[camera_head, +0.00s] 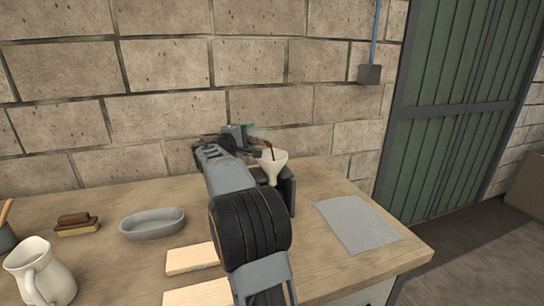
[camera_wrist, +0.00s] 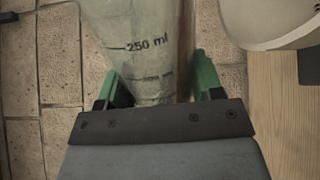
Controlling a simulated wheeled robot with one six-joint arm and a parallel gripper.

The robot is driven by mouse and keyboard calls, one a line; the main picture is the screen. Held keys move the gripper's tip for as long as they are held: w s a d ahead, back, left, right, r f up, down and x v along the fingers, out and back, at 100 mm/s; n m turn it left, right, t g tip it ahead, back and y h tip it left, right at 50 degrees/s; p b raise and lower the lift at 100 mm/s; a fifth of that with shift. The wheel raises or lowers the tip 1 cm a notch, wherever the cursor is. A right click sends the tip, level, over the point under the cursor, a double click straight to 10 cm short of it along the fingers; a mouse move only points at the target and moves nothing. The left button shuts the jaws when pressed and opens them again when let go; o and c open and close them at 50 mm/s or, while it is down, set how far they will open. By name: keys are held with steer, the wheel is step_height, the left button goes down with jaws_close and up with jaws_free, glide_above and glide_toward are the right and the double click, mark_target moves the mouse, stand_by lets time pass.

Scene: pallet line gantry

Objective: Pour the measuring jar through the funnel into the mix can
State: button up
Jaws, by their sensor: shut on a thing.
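My gripper (camera_head: 243,135) is shut on the clear measuring jar (camera_wrist: 145,50), which shows a "250 ml" mark between the green fingers in the wrist view. In the head view the jar (camera_head: 262,132) is small, pale and partly hidden by my gripper; it appears tilted toward the right. A dark brown stream falls from its side into the white funnel (camera_head: 273,166). The funnel's pale rim (camera_wrist: 265,35) also shows in the wrist view. The funnel sits upright over the dark mix can (camera_head: 287,192), which my arm partly hides. The liquid level inside the can is hidden.
A grey cloth (camera_head: 357,224) lies flat on the wooden bench (camera_head: 310,262) at right. An oval grey dish (camera_head: 152,223), a brush (camera_head: 76,225) and a white pitcher (camera_head: 42,272) stand at left. Wooden boards (camera_head: 192,258) lie near my arm. A block wall stands close behind.

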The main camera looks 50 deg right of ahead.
steer(key=shift+s+r+m+b, duration=0.15)
steer(key=shift+r+m+b, duration=0.4)
steer(key=shift+m+b, duration=0.35)
steer(key=shift+s+r+m+b, duration=0.15)
steer(key=shift+r+m+b, duration=0.45)
steer(key=shift+b, duration=0.5)
stand_by(1.2)
steer(key=shift+s+r+m, duration=0.1)
steer(key=shift+r+m, duration=0.05)
steer(key=shift+m, duration=0.15)
steer(key=shift+r, duration=0.1)
